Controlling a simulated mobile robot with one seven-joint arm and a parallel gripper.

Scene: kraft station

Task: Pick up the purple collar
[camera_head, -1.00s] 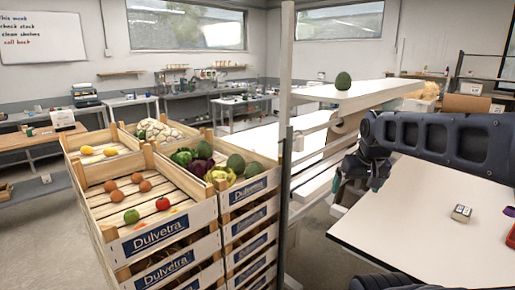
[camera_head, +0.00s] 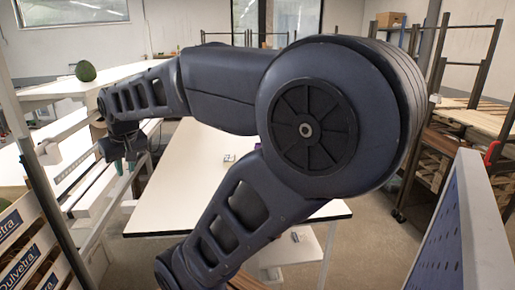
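I cannot clearly make out the purple collar. A small purple patch (camera_head: 257,146) shows on the white table (camera_head: 165,205), right at the edge of my arm; it is too small and too covered to tell what it is. My gripper (camera_head: 128,152) is at the left end of my arm, near the table's left side and the shelf rack. It is dark and small in view, and its fingers cannot be told apart. My arm hides much of the table's middle and right.
A small pale box (camera_head: 229,157) lies on the table. Crates (camera_head: 25,250) stand at lower left. A blue perforated panel (camera_head: 450,235) and pallet racks (camera_head: 465,130) are at right.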

